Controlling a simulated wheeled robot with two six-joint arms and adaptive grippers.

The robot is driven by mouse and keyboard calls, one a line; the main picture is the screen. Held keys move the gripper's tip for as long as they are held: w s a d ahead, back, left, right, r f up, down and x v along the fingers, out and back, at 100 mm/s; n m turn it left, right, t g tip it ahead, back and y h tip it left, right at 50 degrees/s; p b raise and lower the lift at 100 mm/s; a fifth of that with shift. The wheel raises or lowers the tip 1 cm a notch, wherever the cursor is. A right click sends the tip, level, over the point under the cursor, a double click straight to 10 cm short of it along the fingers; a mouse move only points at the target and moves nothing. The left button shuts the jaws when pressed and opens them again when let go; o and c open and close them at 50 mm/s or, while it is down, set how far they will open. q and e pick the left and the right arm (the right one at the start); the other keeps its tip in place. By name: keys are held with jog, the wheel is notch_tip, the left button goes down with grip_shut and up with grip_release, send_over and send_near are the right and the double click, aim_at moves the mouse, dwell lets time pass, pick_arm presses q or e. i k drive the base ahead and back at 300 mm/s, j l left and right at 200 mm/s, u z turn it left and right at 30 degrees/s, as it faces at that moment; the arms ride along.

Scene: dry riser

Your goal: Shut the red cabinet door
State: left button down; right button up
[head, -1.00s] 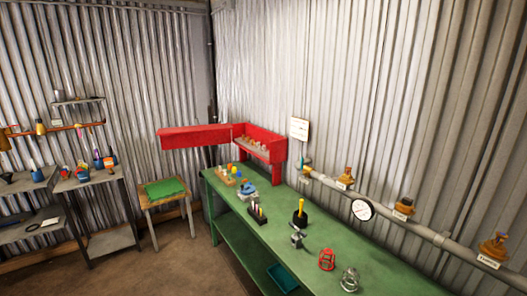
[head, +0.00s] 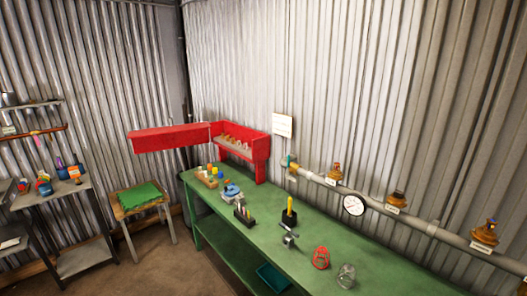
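The red cabinet (head: 262,152) stands at the far end of the green workbench, against the corrugated wall. It is open, and several small tan or orange items sit in a row inside it. Its red door (head: 165,138) is swung wide out to the left, past the bench's end and over the floor. Neither of my grippers shows in the head view, and nothing touches the door.
The green workbench (head: 310,262) carries a blue tool (head: 231,191), a black holder (head: 244,213), a red wire cage (head: 321,257) and other items. A stool with a green cloth (head: 139,196) stands below the door. Metal shelves are at left. Bare floor lies between.

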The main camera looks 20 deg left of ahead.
aim_at(155, 139)
jog(key=i+j, duration=0.15)
jog(key=j, duration=0.4)
jog(key=i+j+z, duration=0.1)
jog(key=j, duration=0.45)
jog(key=i+j, duration=0.2)
jog(key=j, duration=0.35)
jog(key=i+j+z, duration=0.1)
jog(key=j, duration=0.45)
jog(key=i+j, duration=0.2)
jog(key=j, duration=0.35)
jog(key=i+j, duration=0.1)
jog(key=j, duration=0.45)
jog(key=i+j+z, duration=0.1)
jog(key=j, duration=0.45)
jog(key=i+j, duration=0.15)
jog(key=j, duration=0.45)
jog(key=z, duration=0.05)
